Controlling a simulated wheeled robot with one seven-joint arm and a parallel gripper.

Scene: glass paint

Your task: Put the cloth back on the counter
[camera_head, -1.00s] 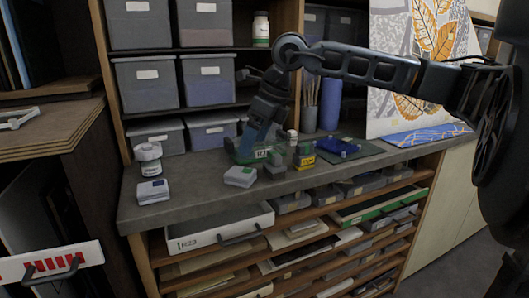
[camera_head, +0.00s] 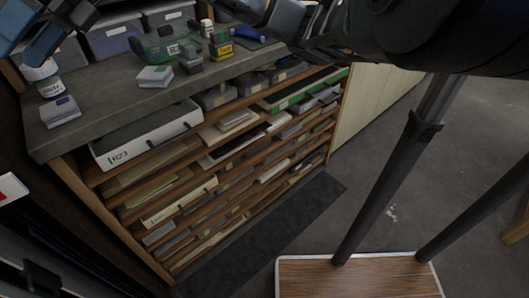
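My gripper (camera_head: 28,35) is at the upper left, above the counter's left end. Its two blue fingers look spread apart, with nothing seen between them; the view cuts off part of it. The grey counter (camera_head: 105,85) runs across the upper left. I cannot clearly make out a cloth. A small blue crumpled thing (camera_head: 248,33) lies on a dark green mat at the counter's right part; I cannot tell whether it is cloth. My arm covers the counter's far right end.
On the counter stand a white jar (camera_head: 50,88), two small pale blocks (camera_head: 60,112) (camera_head: 155,76), and a yellow-labelled pot (camera_head: 221,46).

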